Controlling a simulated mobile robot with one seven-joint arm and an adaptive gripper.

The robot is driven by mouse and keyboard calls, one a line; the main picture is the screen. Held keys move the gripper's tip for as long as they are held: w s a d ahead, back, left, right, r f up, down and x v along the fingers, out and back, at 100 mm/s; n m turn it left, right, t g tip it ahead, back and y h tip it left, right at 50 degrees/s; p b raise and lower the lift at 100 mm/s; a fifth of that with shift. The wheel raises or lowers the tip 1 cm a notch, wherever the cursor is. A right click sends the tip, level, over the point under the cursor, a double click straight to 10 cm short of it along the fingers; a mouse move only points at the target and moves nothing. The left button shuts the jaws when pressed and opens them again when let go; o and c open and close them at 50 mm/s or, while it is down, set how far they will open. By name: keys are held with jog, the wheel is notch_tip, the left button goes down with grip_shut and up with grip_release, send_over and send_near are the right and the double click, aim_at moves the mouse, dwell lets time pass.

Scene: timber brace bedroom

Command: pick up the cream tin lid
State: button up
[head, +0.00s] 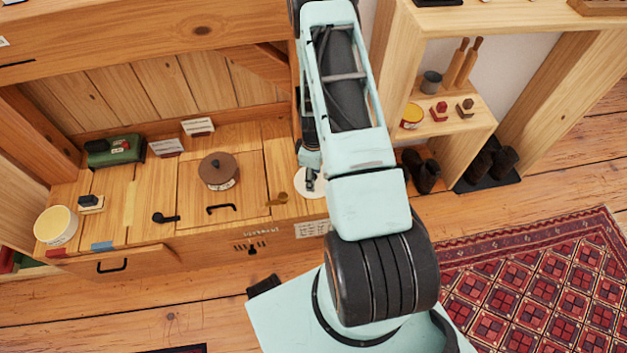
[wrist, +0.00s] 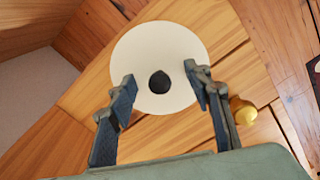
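The cream tin lid (wrist: 150,42) is a flat, round, pale disc with a black knob (wrist: 160,82) at its middle. It lies on the wooden bench top. In the head view the lid (head: 311,189) shows only partly behind my arm. My gripper (wrist: 161,82) is open above the lid, its two blue-padded fingers on either side of the knob with gaps between. In the head view the end of my gripper (head: 309,183) is just over the lid. I cannot tell the height of the fingertips above it.
A brass catch (head: 278,199) sits left of the lid; a brass knob (wrist: 243,112) shows beside the right finger. A brown-lidded pot (head: 218,170), a black handle (head: 221,208) and a round cream tin (head: 56,226) are further left. A wooden shelf unit (head: 455,125) stands right.

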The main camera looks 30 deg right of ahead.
grip_shut()
